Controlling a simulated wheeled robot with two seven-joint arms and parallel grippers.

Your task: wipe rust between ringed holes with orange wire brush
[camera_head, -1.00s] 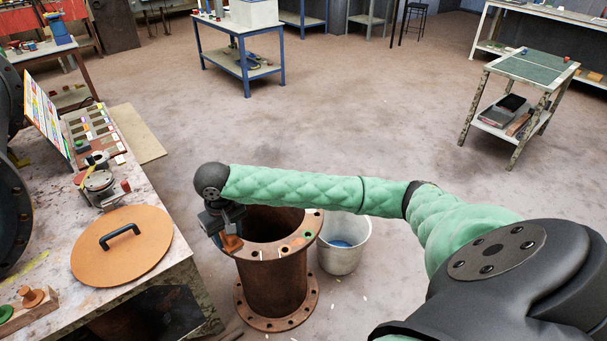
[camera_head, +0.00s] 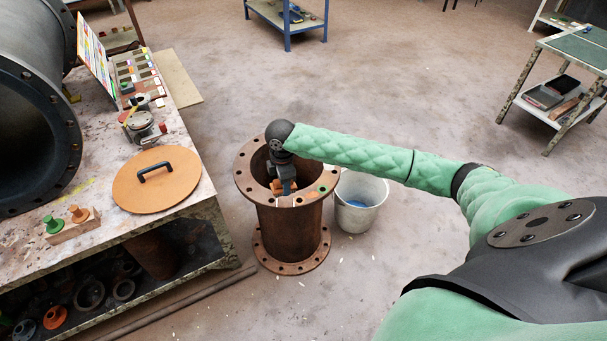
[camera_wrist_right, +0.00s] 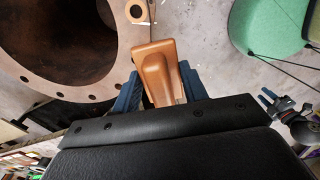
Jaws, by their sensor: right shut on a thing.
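The rusty pipe (camera_head: 290,228) stands upright on the floor, with a flange around its open top. A green-ringed hole (camera_head: 322,189) shows on the front right of this flange, with pale marks to its left. The wrist view shows the flange (camera_wrist_right: 97,84) at left and a tan-ringed hole (camera_wrist_right: 136,11) at the top. My right gripper (camera_head: 281,184) is shut on the orange wire brush (camera_wrist_right: 161,72), its blue fingers on either side. In the head view it overlaps the pipe opening near the front rim. Bristle contact is hidden. My left gripper is out of view.
A workbench (camera_head: 190,228) stands at left, with a round orange lid (camera_head: 157,190) and a large dark pipe (camera_head: 40,95). A white bucket (camera_head: 360,203) stands right of the rusty pipe. Open floor lies behind.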

